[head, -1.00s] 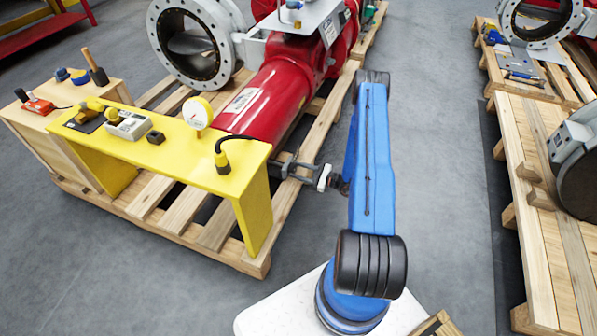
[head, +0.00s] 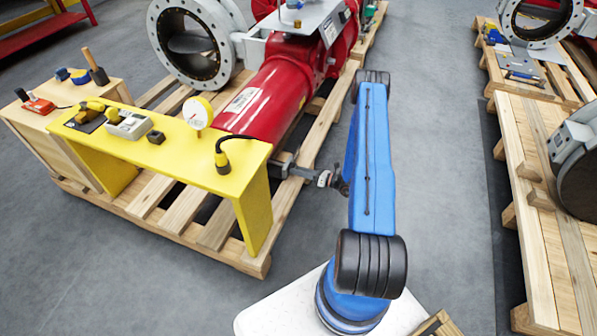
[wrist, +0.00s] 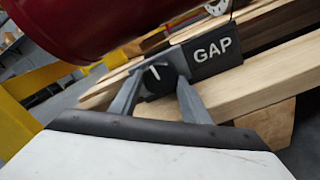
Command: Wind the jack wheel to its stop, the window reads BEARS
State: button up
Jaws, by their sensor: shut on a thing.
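The jack wheel (wrist: 155,74) is a small black round knob with a white mark near its top, in the middle of the wrist view. My gripper (wrist: 158,86) has one grey finger on each side of it and is shut on it. Just right of the wheel, a dark plate (wrist: 212,52) reads GAP in white letters. In the head view my gripper (head: 306,173) reaches left to a dark fitting (head: 284,168) at the end of the red cylinder (head: 275,98). The wheel itself is too small and covered to make out there.
A yellow bench (head: 185,160) with a gauge (head: 198,113) stands left of my gripper. The red actuator rests on a wooden pallet (head: 213,228). Another pallet (head: 545,215) with a valve stands at the right. Grey floor lies open between them.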

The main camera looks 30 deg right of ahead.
jog(key=shift+m, duration=0.6)
jog(key=o, duration=1)
jog(key=shift+s, duration=0.1)
jog(key=shift+o, duration=0.2)
